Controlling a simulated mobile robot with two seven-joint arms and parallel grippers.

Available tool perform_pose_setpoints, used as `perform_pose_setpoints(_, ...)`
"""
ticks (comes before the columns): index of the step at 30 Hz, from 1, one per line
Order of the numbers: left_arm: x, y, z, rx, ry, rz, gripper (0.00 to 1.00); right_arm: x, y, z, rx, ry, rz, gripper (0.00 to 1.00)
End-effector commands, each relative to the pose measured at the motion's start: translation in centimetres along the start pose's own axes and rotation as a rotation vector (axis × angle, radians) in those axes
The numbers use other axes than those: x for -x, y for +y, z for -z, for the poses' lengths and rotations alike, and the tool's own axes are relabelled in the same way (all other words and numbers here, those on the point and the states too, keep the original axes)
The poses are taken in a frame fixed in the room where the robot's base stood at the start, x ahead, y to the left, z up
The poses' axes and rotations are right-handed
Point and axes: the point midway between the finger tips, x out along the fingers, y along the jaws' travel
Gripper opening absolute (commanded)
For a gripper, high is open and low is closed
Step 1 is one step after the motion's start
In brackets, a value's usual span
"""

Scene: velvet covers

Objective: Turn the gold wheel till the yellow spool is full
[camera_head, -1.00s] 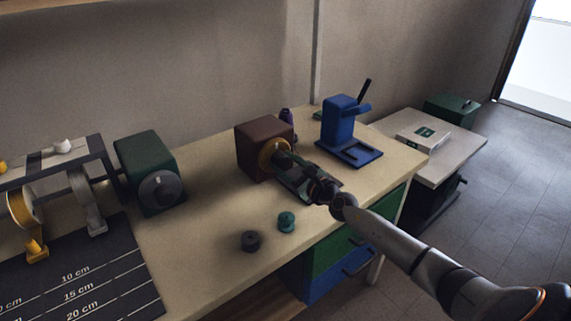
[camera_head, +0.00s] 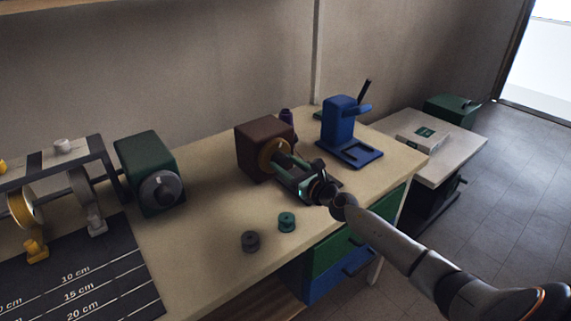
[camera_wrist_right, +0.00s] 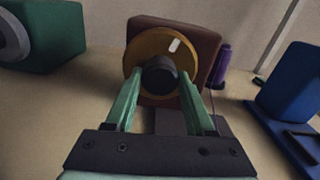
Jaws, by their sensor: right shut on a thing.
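The gold wheel (camera_head: 274,157) is on the front of a brown box (camera_head: 252,137) on the bench. In the right wrist view the gold wheel (camera_wrist_right: 150,50) has a white mark near its upper right and a dark round hub (camera_wrist_right: 160,74). My right gripper (camera_head: 290,165) is shut on this hub, one green finger on each side. A yellow roll (camera_head: 22,208) hangs under the rack at the left, and a yellow piece (camera_head: 3,167) on top is cut by the frame edge. I cannot tell which is the yellow spool or how full it is. My left gripper is out of view.
A dark green box with a grey dial (camera_head: 160,189) stands left of the brown box. A blue press (camera_head: 340,125) stands to its right, a purple spool (camera_head: 286,116) behind. Green (camera_head: 286,222) and dark grey (camera_head: 250,241) spools stand near the front edge.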

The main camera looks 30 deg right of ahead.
Motion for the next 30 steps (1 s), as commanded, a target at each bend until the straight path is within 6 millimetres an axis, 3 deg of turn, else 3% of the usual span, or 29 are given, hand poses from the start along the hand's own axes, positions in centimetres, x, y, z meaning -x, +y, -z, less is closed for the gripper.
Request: perform_pose_setpoints(30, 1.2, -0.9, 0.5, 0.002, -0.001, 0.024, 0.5, 0.0, 0.1, 0.0, -0.97, 0.002, 0.001, 0.0)
